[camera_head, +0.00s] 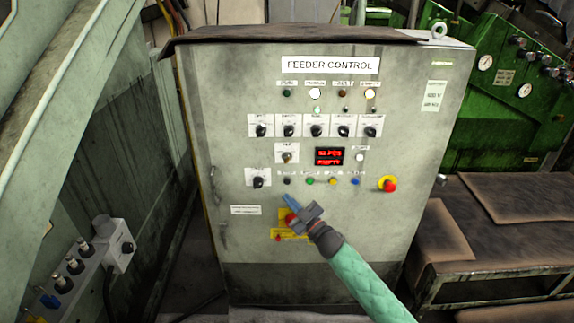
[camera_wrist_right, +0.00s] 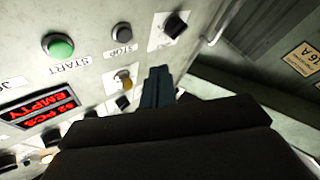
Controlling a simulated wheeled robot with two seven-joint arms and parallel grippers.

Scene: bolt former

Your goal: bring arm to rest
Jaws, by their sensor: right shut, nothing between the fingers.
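My right gripper (camera_head: 290,203) is in front of the lower middle of the feeder control cabinet (camera_head: 420,130) in the head view, its arm in a green sleeve coming from the bottom right. Its fingers are together and hold nothing. In the right wrist view the shut fingers (camera_wrist_right: 158,85) point towards the cabinet face, near a green START button (camera_wrist_right: 58,46) and a black STOP button (camera_wrist_right: 122,33). I cannot tell how far the fingertips are from the panel. My left gripper is not in view.
The panel has a row of switches (camera_head: 316,131), a red display (camera_head: 329,156) and a red emergency button (camera_head: 388,184). A green machine (camera_head: 530,120) and brown-topped bench (camera_head: 500,240) stand right. A grey box with connectors (camera_head: 75,265) is at left.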

